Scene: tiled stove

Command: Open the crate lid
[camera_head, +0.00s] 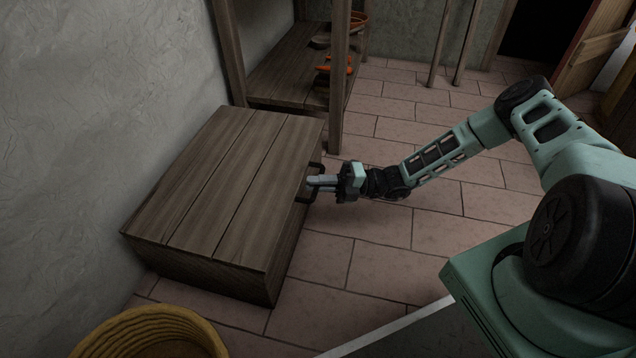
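The wooden crate (190,258) stands on the floor against the left wall. Its plank lid (225,185) lies flat and closed on top. A dark handle (316,166) sticks out from the lid's right edge. My gripper (312,184) reaches in from the right, with its fingers level at the handle. The fingertips overlap the handle in this view. I cannot tell whether the fingers are shut on it or only beside it.
A wooden shelf (285,65) with orange items stands behind the crate, its post close to the crate's far right corner. A yellow woven basket (150,318) stands in front of the crate. Tiled floor (400,255) to the right is clear.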

